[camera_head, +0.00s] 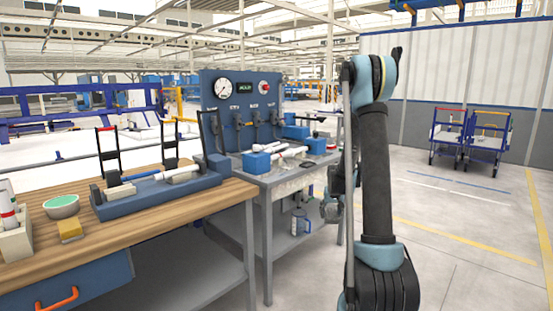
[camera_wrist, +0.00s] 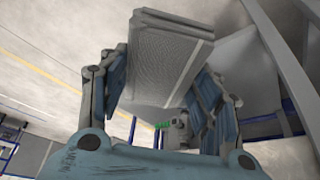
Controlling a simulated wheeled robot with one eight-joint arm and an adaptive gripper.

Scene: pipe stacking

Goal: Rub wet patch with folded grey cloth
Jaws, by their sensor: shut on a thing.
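My gripper (camera_wrist: 164,85) is shut on the folded grey cloth (camera_wrist: 165,55), a thick ribbed block with a pale stripe near one edge, held between the two fingers in the wrist view. In the head view my gripper (camera_head: 331,209) is partly hidden behind my arm, beside the right edge of the grey metal bench (camera_head: 268,181). The cloth cannot be made out in that view. I cannot clearly make out a wet patch; the front of the bench top looks slightly shiny.
The bench carries blue blocks (camera_head: 257,162), white pipe pieces and a gauge panel (camera_head: 241,100). Open floor lies right; carts (camera_head: 488,138) stand behind.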

